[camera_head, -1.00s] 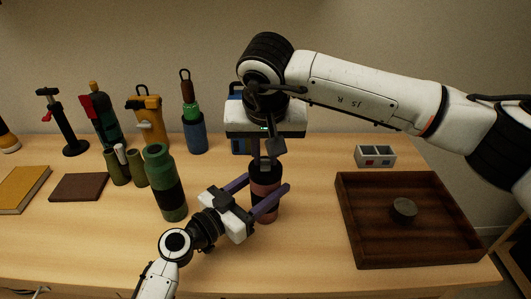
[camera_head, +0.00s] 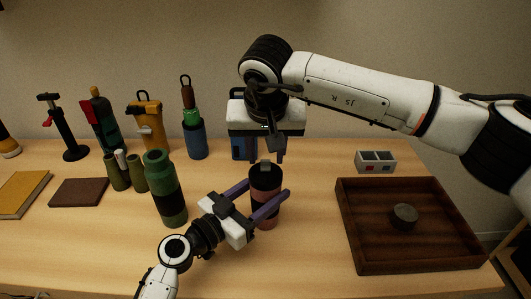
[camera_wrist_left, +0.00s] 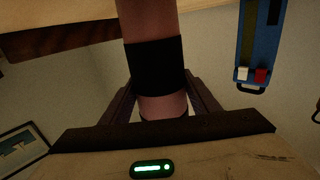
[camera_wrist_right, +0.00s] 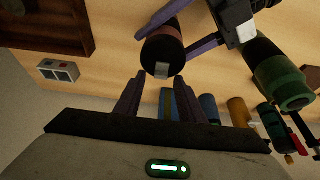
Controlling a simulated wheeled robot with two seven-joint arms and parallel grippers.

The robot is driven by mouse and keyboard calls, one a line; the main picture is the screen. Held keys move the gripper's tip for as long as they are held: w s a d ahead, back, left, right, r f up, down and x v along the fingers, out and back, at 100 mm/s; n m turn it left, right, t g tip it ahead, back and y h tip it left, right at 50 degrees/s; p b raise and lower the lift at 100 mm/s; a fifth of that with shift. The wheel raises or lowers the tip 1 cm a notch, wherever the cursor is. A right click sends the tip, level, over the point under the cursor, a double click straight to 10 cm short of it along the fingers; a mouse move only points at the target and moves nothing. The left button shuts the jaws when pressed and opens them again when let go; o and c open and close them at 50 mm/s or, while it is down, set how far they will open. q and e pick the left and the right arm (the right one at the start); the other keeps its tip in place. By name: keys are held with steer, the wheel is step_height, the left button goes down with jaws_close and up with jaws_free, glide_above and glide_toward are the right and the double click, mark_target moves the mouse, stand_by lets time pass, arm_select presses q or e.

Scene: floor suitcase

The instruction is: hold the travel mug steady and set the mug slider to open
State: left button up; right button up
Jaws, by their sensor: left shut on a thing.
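The travel mug (camera_head: 264,207) stands upright on the table, dusky pink with black bands. Its dark lid bears a small grey slider (camera_head: 265,163). In the left wrist view the pink and black mug (camera_wrist_left: 155,65) lies between the fingers. My right gripper (camera_head: 266,153) is over the lid with its fingers apart. In the right wrist view the grey slider (camera_wrist_right: 162,71) shows beyond the open fingers, with nothing between them. The slider's setting cannot be told.
A green bottle (camera_head: 163,180) stands close left of the mug, near my left arm. A brown tray (camera_head: 350,240) holding a dark round object (camera_head: 404,215) is at right. A blue item (camera_head: 240,148) is behind the mug. Several tools and bottles line the back left.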

steer(key=v, duration=1.2)
arm_select(q)
steer(key=o, duration=1.3)
